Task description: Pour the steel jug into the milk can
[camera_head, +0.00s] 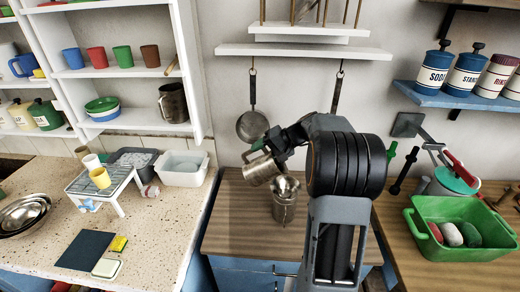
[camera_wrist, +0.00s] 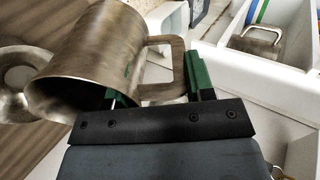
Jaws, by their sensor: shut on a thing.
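The steel jug (camera_head: 259,169) is in my gripper (camera_head: 262,150), tilted, just above and left of the milk can. In the wrist view the jug (camera_wrist: 100,50) has its rim toward the lower left, and its handle lies between the green fingers of my gripper (camera_wrist: 160,88). The milk can (camera_head: 284,208) stands upright on the wooden counter with a flared mouth. Its round metal top (camera_wrist: 20,75) shows at the left edge of the wrist view, partly behind the jug. I cannot see any liquid or the inside of the jug.
A similar metal jug (camera_head: 172,103) stands on the white shelf at left. A ladle (camera_head: 252,124) hangs on the wall behind. A white basin (camera_head: 182,168) and a small rack (camera_head: 104,185) are on the left counter. A green tub (camera_head: 458,222) is at right.

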